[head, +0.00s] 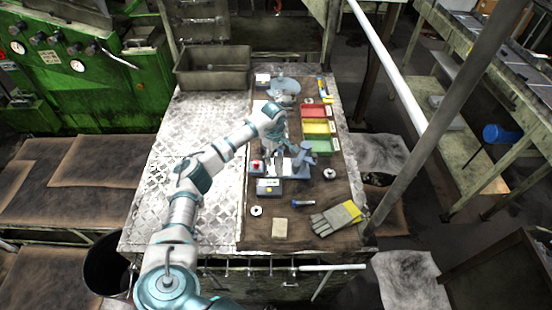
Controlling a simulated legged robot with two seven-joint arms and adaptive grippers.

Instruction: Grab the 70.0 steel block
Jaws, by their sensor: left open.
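My left arm reaches in from the bottom left over the workbench (205,220). A pale silver block (288,168) lies beside the device, close to my fingers. No 70.0 marking is readable, so I cannot tell whether this is the steel block. The gripper partly hides what is beneath it, and contact is too small to judge. My right gripper is not in view.
Red (314,112), yellow (319,127) and green (320,144) bins stand at the right. A metal tray (212,70) stands at the back left. The bench's left plate is clear.

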